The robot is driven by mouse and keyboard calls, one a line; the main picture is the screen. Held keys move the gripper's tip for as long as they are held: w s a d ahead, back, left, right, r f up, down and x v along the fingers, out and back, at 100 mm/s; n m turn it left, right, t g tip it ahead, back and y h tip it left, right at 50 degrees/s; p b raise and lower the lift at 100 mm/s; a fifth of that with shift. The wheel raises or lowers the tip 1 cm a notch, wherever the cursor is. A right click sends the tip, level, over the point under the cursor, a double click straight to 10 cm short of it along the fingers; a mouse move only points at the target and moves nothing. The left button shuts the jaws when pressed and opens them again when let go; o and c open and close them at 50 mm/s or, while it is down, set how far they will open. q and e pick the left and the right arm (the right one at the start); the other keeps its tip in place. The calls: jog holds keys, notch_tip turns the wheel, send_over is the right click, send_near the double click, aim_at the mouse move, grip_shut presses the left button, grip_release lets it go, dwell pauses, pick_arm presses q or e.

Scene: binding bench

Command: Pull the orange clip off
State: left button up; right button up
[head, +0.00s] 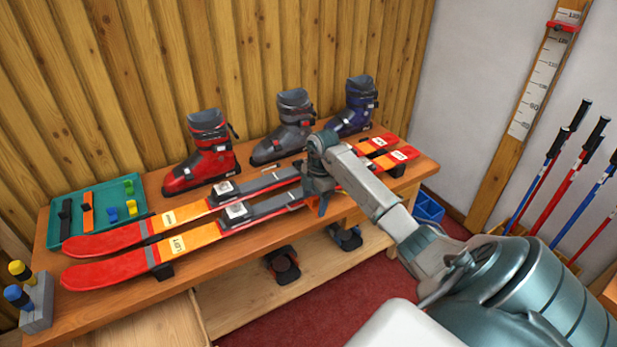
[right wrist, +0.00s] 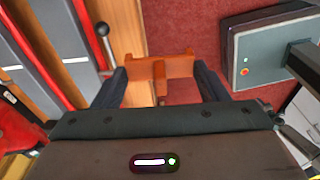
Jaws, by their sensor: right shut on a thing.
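My right gripper (right wrist: 162,82) is shut on the orange clip (right wrist: 160,72), which spans between its two dark fingers in the right wrist view. Behind the clip lie the bench's front edge and the red floor. I cannot tell whether the clip still touches a ski or the bench. In the head view my right gripper (head: 318,196) is over the front edge of the bench, beside the near red and orange ski (head: 195,240), and the clip is mostly hidden there. A second ski (head: 180,214) lies behind it. My left gripper is not in view.
On the wooden bench (head: 120,292) stand a red boot (head: 205,165), a grey boot (head: 290,125) and a blue boot (head: 358,108). A teal tray (head: 105,203) holds an orange strip, a black strip and small blocks. Ski poles (head: 570,165) stand at the right.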

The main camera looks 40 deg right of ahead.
aim_at(313, 199)
jog(key=shift+r+p, duration=0.3)
jog(key=shift+r, duration=0.15)
jog(key=shift+d+r+p, duration=0.1)
jog(key=shift+r+p, duration=1.05)
jog(key=shift+r, duration=0.3)
jog(key=shift+r+p, duration=0.75)
jog(key=shift+r, duration=0.35)
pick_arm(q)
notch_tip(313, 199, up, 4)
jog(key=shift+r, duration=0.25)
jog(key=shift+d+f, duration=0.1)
pick_arm(e)
jog(key=shift+f, duration=0.15)
